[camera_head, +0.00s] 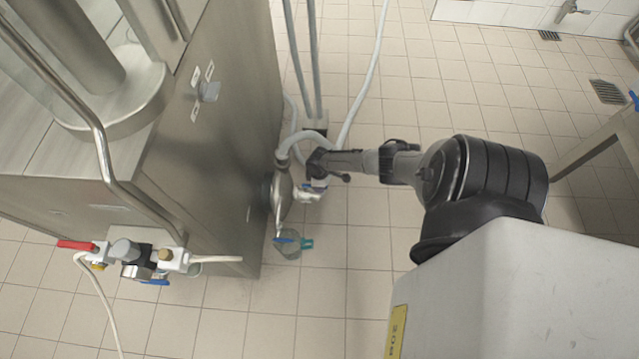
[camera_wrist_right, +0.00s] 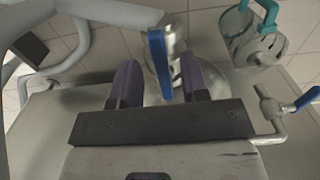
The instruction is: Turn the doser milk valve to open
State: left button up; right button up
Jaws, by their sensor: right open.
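A blue valve lever (camera_wrist_right: 157,64) on a round steel fitting (camera_wrist_right: 175,50) stands upright in the right wrist view. It appears between the two dark fingers of my right gripper (camera_wrist_right: 160,75), with a gap on each side. The fingers are apart and hold nothing; I cannot tell how deep the lever sits between them. In the head view my right gripper (camera_head: 318,166) is beside the steel machine's side, by the hose and fitting, and it hides the lever there. I cannot read which way the valve is set. My left gripper is not in view.
A clear jug with a teal handle (camera_head: 286,262) is below the steel outlet (camera_head: 279,198). A second blue lever (camera_wrist_right: 306,98) is at the wrist view's right. The steel machine (camera_head: 215,150) carries a red-handled valve (camera_head: 76,245). Hoses (camera_head: 362,80) hang behind my gripper. Tiled floor is open.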

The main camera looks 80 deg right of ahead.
notch_tip(320, 180, up, 13)
jog(key=p, duration=0.8)
dwell(0.4)
